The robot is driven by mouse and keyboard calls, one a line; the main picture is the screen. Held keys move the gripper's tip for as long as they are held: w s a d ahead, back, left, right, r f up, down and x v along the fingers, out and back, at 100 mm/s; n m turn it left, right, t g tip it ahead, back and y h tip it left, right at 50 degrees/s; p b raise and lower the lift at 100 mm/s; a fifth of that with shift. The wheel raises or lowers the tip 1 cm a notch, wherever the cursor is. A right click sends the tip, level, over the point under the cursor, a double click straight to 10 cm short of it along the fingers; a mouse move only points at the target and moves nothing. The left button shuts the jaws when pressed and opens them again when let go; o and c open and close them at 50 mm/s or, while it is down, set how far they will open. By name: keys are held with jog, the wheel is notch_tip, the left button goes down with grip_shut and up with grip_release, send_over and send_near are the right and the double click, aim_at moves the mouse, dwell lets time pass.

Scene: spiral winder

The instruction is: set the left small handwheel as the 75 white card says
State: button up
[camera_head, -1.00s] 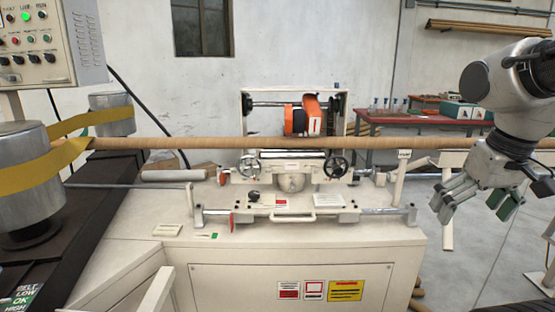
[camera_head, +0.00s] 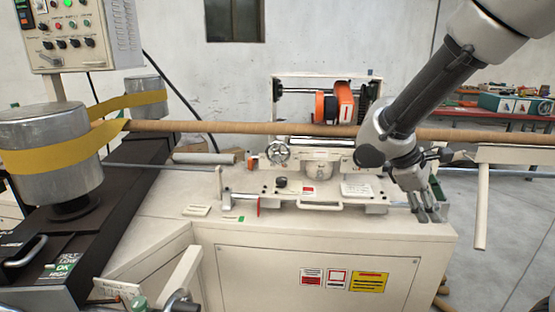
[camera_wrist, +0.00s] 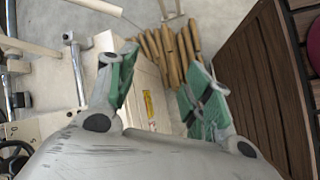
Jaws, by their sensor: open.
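The left small handwheel (camera_head: 277,152) is a pale spoked wheel on the carriage, just below the brown tube. My arm does not cover it. A white card (camera_head: 356,190) lies on the carriage's right part and another (camera_head: 196,210) lies on the machine top at the left. Their print is too small to read, so I cannot tell which says 75. My gripper (camera_head: 430,204) is open and empty, pointing down by the machine's right end, well right of the handwheel. In the wrist view its green-padded fingers (camera_wrist: 165,72) are spread apart with nothing between them.
The long brown tube (camera_head: 225,128) crosses above the carriage. My arm hides the right handwheel in the head view. A front bar handle (camera_head: 322,206) sticks out below the carriage. A yellow belt (camera_head: 50,157) wraps the metal drums at left. Brown rolls (camera_wrist: 175,48) lie on the floor.

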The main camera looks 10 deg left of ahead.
jog(key=w+a+f+n+t+h, duration=0.35)
jog(key=w+a+n, duration=0.3)
jog(key=w, duration=0.25)
jog(key=n+t+y, duration=0.6)
jog(key=n+t, duration=0.5)
jog(key=n, duration=0.2)
send_near(277, 159)
jog(key=shift+h, duration=0.25)
jog(key=d+f, duration=0.2)
jog(key=d, duration=0.2)
jog(key=w+d+f, duration=0.1)
jog(key=d+f, duration=0.1)
jog(key=d, duration=0.1)
jog(key=w+d+f, duration=0.1)
jog(key=d+f, duration=0.1)
jog(key=d, duration=0.2)
jog(key=shift+d+f, duration=0.15)
jog(key=shift+d, duration=0.2)
jog(key=a+r+n+t+y, duration=0.3)
jog(key=a+r+n+y, duration=0.2)
jog(key=a, duration=0.4)
jog(key=w, duration=0.7)
jog(key=shift+w+f, duration=0.15)
jog(key=shift+w, duration=0.25)
jog(key=c, duration=1)
